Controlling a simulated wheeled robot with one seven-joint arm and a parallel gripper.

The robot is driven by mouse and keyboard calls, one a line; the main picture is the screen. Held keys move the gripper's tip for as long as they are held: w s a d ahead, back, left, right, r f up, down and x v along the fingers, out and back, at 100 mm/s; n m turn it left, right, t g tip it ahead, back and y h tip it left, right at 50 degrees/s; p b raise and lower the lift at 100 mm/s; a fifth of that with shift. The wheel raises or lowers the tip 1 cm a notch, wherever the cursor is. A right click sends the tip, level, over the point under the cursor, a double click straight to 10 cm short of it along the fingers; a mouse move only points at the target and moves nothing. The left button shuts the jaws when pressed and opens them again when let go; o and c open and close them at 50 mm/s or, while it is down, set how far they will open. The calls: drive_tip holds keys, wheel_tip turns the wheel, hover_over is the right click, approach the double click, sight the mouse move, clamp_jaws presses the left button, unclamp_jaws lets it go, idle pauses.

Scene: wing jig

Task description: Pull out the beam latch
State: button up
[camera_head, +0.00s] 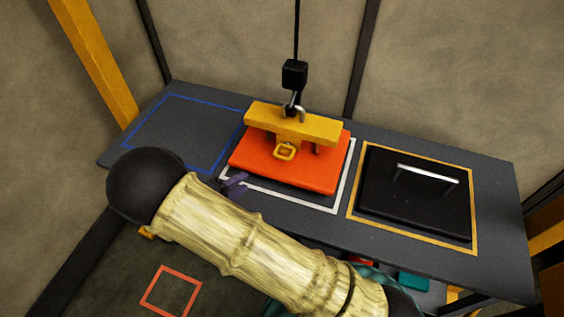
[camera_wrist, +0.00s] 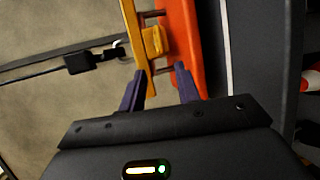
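The yellow beam (camera_head: 292,124) lies over the orange-red block (camera_head: 287,171) and hangs from a black hook block on a cable. The beam latch shows as a small yellow square ring (camera_head: 284,152) on the beam's near side. In the wrist view, the latch (camera_wrist: 153,41) lies ahead of my gripper (camera_wrist: 160,69), with the beam (camera_wrist: 134,34) and the orange block (camera_wrist: 183,45) beside it. My gripper's two purple fingers are apart and empty, short of the latch. In the head view, my arm hides most of the gripper; a purple finger shows left of the block.
The block sits inside a white outline on a dark table (camera_head: 320,214). A black plate with a silver handle (camera_head: 427,174) lies in a yellow outline at right. A blue outlined area (camera_head: 190,130) at left is empty. The hook block (camera_head: 295,74) and cable stand above the beam.

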sight(282, 157)
drive_tip(key=shift+d, duration=0.1)
drive_tip(key=p+x, duration=0.2)
drive_tip(key=x, duration=1.5)
drive_tip(key=shift+w+p, duration=0.25)
drive_tip(key=shift+p, duration=0.15)
drive_tip(key=shift+s+f, duration=0.1)
clamp_jaws()
